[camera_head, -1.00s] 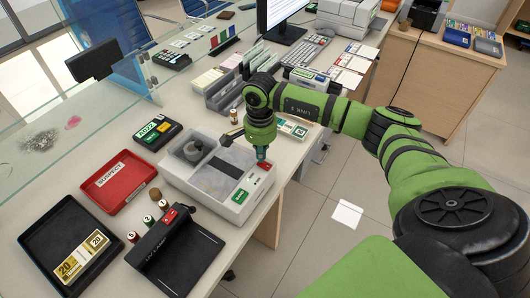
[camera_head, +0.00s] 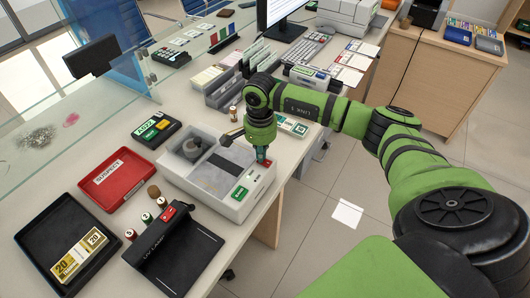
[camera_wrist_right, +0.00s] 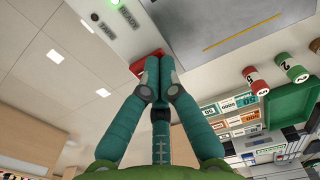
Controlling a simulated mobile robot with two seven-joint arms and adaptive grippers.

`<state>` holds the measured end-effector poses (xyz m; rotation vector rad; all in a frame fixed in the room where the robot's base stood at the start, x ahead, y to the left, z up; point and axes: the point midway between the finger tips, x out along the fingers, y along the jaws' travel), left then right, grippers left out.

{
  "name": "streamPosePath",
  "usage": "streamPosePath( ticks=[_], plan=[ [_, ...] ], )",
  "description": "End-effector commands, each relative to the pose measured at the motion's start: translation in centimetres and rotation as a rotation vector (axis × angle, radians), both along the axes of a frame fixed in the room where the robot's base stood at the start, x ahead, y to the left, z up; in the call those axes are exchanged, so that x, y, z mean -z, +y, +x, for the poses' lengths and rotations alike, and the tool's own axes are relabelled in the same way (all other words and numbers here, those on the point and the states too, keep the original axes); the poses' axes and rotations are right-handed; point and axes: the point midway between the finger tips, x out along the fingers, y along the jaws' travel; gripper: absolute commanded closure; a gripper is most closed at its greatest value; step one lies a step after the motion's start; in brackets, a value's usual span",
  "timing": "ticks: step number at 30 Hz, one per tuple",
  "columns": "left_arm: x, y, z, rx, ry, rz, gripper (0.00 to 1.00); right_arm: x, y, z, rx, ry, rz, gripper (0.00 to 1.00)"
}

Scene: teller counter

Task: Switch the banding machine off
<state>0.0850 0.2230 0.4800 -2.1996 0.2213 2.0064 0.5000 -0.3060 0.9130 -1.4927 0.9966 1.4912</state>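The banding machine (camera_head: 178,178) is a pale grey box on the counter with a grey top, a green label and a small red switch (camera_head: 268,163) at its right end. My right gripper (camera_head: 262,154) points down over that end, beside the switch. In the right wrist view its two teal fingers (camera_wrist_right: 159,62) are together with nothing visible between them. Their tips overlap the red switch (camera_wrist_right: 141,64), hiding part of it; I cannot tell whether they touch it. The machine's face there shows a READY label and a lit green lamp (camera_wrist_right: 114,3). My left gripper is not in view.
A black UV lamp unit (camera_head: 190,255) with its own red switch stands in front. A red tray (camera_head: 115,178) and a black tray (camera_head: 38,245) with banknotes lie to the left. File holders (camera_head: 225,92) stand behind; the glass screen borders the counter's left.

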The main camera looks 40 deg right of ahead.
Motion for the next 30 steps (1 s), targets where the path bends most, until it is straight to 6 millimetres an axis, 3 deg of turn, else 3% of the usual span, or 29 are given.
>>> streamPosePath(
  ticks=[8, 30],
  plan=[
    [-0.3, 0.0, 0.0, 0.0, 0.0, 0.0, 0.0, -0.5, 0.0, 0.0, 0.0, 0.001, 0.0, 1.0],
    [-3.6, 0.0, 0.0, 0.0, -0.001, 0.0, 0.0, -6.5, 0.0, 0.0, 0.0, 0.0, 0.0, 1.0]
  ],
)
